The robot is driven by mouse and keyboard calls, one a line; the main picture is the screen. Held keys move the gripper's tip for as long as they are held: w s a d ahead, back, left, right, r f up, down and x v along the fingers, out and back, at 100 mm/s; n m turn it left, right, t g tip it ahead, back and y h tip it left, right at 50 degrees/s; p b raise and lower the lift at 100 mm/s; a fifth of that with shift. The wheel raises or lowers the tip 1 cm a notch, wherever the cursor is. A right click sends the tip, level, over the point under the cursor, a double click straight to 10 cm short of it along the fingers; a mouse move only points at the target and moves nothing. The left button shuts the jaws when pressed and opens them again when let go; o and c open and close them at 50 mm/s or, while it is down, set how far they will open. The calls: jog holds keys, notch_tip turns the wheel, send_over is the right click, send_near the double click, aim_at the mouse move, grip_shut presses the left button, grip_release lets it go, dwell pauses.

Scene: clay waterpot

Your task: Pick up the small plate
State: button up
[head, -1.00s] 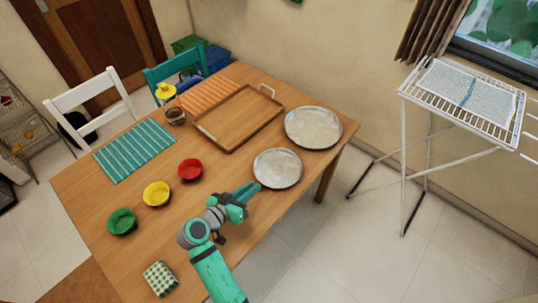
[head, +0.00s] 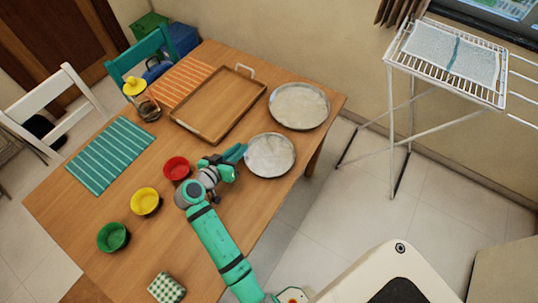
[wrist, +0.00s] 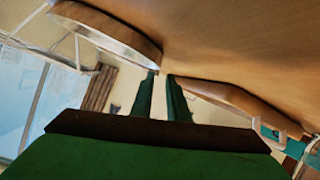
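The small plate (head: 270,157) is a round, grey-white metal disc near the table's right edge in the head view. It lies in front of a larger, similar plate (head: 299,107). My gripper (head: 243,151) is low over the table, its green fingertips at the small plate's left rim. In the wrist view the fingers (wrist: 161,75) stand a little apart with a narrow gap between them, and nothing shows held. A curved metal-rimmed plate (wrist: 120,32) is at upper left there, close to the fingertips. Whether the fingertips touch the rim cannot be told.
A wooden tray (head: 188,127) lies behind my gripper. Red (head: 176,168), yellow (head: 145,201) and green (head: 113,237) bowls stand to the left. A checked cloth (head: 166,288) is at the front. A white rack (head: 450,90) stands right of the table.

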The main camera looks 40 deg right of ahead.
jog(key=x, duration=0.4)
jog(key=shift+d+f, duration=0.2)
jog(key=shift+d, duration=0.25)
jog(key=shift+c, duration=0.3)
grip_shut()
